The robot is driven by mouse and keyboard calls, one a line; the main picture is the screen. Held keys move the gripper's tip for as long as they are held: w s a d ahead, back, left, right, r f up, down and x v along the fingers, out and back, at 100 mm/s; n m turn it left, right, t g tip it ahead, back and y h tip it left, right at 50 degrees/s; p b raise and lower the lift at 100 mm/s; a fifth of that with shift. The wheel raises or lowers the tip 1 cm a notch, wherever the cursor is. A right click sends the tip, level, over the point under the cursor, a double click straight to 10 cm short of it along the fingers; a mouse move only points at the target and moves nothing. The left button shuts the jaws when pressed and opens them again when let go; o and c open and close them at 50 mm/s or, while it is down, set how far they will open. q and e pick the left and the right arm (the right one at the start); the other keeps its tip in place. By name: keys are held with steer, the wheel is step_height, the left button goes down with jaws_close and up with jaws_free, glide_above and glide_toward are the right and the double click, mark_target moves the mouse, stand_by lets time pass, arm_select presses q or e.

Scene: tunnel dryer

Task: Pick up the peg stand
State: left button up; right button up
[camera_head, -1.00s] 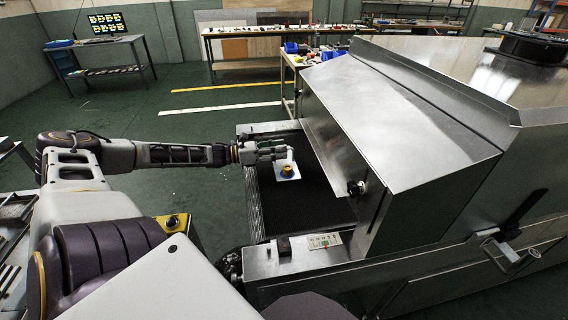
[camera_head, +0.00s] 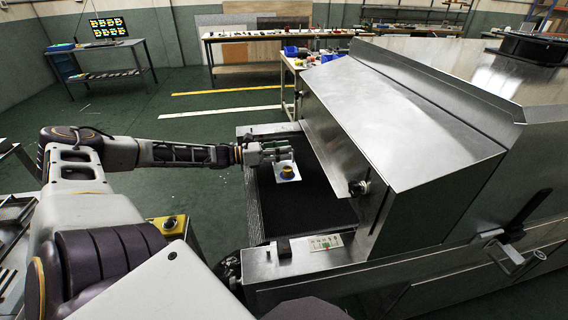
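The peg stand has a small white square base (camera_head: 287,178) with a yellow and dark ring (camera_head: 287,171) around its middle. It sits on the dark conveyor belt (camera_head: 300,208) at the mouth of the steel dryer. My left gripper (camera_head: 284,150) reaches in from the left, level, with its fingers at the upper part of the stand, just above the ring. The fingers cover the stand's upper part. I cannot tell whether they touch it or are closed on it. My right gripper is not in view.
The dryer's steel hood (camera_head: 400,105) rises close to the right of the stand. A small control panel (camera_head: 325,242) lies on the front ledge. The belt around the stand is clear.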

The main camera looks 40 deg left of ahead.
arm_select(q)
jaws_close()
stand_by(0.3)
steer(key=shift+r, duration=0.1)
steer(key=shift+r, duration=0.2)
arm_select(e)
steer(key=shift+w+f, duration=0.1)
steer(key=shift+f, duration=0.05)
